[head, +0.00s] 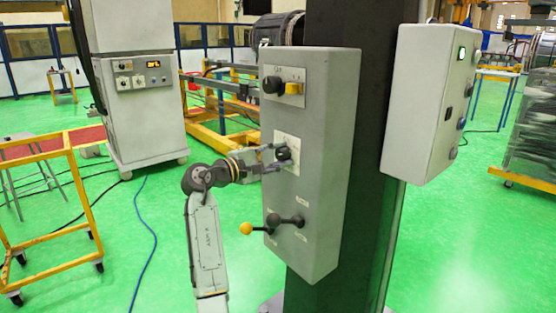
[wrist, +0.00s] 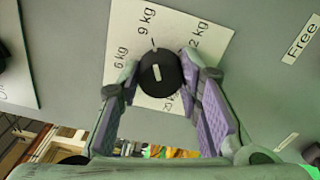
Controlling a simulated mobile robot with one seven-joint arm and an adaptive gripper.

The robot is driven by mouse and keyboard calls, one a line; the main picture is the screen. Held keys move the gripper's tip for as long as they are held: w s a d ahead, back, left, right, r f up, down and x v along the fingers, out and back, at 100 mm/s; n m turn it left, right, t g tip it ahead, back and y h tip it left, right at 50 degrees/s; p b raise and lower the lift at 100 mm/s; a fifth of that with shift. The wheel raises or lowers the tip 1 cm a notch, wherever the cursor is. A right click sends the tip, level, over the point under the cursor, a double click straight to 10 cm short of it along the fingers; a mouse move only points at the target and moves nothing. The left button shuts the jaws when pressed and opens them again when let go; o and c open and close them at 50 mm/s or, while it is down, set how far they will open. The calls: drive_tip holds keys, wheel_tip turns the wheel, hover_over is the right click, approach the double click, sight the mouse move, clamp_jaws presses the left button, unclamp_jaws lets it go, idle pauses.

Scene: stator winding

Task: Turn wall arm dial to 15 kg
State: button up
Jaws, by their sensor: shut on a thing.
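The dial is a round black knob (wrist: 160,76) with a white mark, on a white plate (wrist: 196,32) on the grey wall box. The knob also shows in the head view (head: 283,153) at the middle of the box. My gripper (head: 272,160) reaches it from the left and is shut on the knob, with a purple-padded finger on each side.
The grey box (head: 325,170) hangs on a dark column. Above the dial are a black knob and a yellow switch (head: 293,88). Below it is a black lever with a yellow ball (head: 246,229). A second control box (head: 425,100) is at right.

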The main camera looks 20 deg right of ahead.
drive_tip(key=m+b, duration=0.3)
drive_tip(key=m, duration=0.4)
drive_tip(key=shift+f+b, duration=0.15)
drive_tip(key=shift+b, duration=0.2)
drive_tip(key=m+b, duration=0.2)
drive_tip(key=m, duration=0.2)
drive_tip(key=m+b, duration=0.1)
drive_tip(key=m, duration=0.2)
drive_tip(key=shift+m+b, duration=0.3)
drive_tip(key=shift+m, duration=0.1)
drive_tip(key=m+b, duration=0.2)
drive_tip(key=m, duration=0.2)
drive_tip(key=shift+m+b, duration=0.6)
drive_tip(key=shift+m, duration=1.8)
drive_tip(key=o, duration=1.1)
drive_tip(key=shift+w, duration=0.1)
drive_tip(key=shift+o, duration=0.2)
drive_tip(key=shift+a, duration=0.15)
